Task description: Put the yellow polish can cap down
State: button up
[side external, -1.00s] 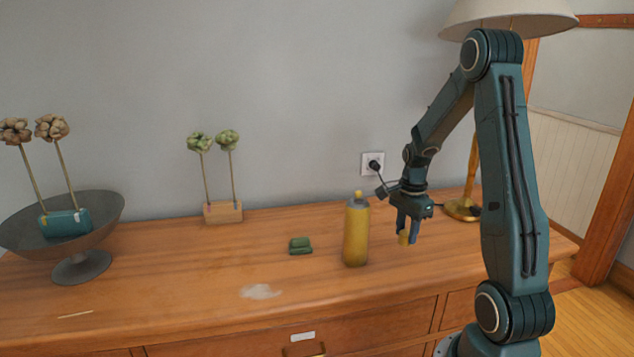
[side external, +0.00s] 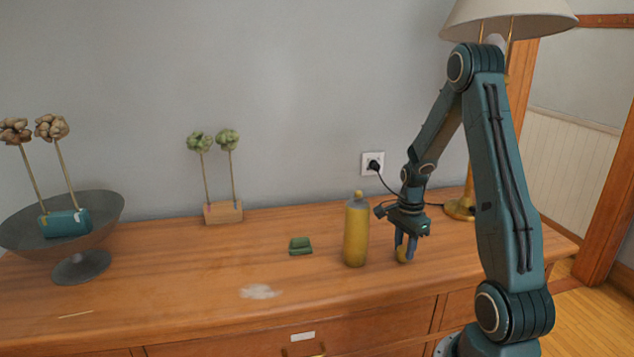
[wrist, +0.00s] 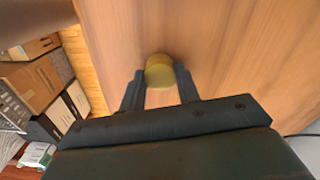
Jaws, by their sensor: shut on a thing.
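The yellow polish can cap (side external: 401,256) is between the fingers of my gripper (side external: 405,250), low over the wooden dresser top, to the right of the can. In the wrist view the cap (wrist: 159,71) shows between the two fingertips (wrist: 160,84), which are shut on it. I cannot tell whether the cap touches the wood. The yellow polish can (side external: 356,232) stands upright, with a small yellow nozzle on top.
A green block (side external: 300,246) lies left of the can, and a pale smear (side external: 260,291) marks the wood. A wooden flower holder (side external: 223,212) and a dark bowl (side external: 108,207) stand further left. A lamp (side external: 462,208) stands behind my arm. The dresser's edge is near the cap.

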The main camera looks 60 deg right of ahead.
aim_at(404, 248)
jog(key=shift+f, duration=0.15)
jog(key=o, duration=0.9)
jog(key=shift+o, duration=0.2)
notch_tip(404, 248, up, 12)
jog(key=shift+r, duration=0.2)
dwell(0.5)
